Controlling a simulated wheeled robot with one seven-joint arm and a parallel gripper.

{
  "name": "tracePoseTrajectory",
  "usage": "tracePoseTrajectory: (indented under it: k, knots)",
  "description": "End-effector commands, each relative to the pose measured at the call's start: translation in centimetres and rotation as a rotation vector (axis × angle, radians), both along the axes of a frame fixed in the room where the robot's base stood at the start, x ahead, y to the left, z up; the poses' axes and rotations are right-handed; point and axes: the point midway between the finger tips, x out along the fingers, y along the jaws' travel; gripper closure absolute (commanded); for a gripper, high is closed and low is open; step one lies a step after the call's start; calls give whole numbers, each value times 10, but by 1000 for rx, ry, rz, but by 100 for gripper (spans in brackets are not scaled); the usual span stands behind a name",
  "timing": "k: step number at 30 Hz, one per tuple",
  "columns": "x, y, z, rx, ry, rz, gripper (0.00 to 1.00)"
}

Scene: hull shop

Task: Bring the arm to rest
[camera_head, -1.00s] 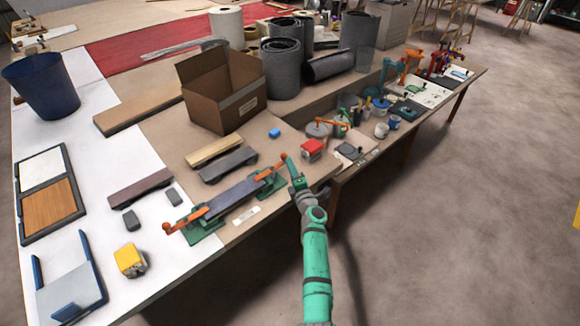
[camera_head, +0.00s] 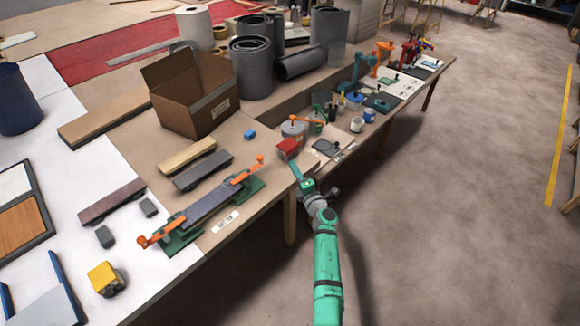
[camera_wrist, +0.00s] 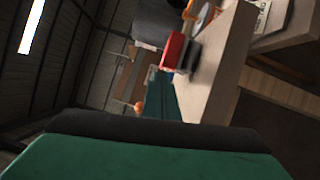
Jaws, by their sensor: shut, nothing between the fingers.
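My green arm (camera_head: 327,265) reaches up from the bottom of the head view. My gripper (camera_head: 294,166) is at its far end, by the front edge of the workbench (camera_head: 222,250), close to a red block-like tool (camera_head: 288,147). The fingers look closed, with nothing seen between them. In the wrist view the green and dark gripper body fills the bottom, and the red tool (camera_wrist: 173,50) shows beyond it near the bench edge.
A grey board (camera_head: 215,202) lies in green holders with orange handles (camera_head: 160,239). A cardboard box (camera_head: 192,95), grey rolls (camera_head: 252,70) and a yellow tool (camera_head: 105,279) stand on the bench. Cups (camera_head: 357,124) stand further right. Open floor (camera_head: 450,200) lies to the right.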

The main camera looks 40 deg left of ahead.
Motion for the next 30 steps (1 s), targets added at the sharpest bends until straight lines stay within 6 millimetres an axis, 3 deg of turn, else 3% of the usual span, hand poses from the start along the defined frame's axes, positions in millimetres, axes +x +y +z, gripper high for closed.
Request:
tracePoseTrajectory:
  k: [20,26,30]
  knots:
    - [-6,-2,-4,16,19,-3,100]
    - [-39,-24,-19,143,150,-53,100]
    - [-68,-52,-30,267,276,-112,100]
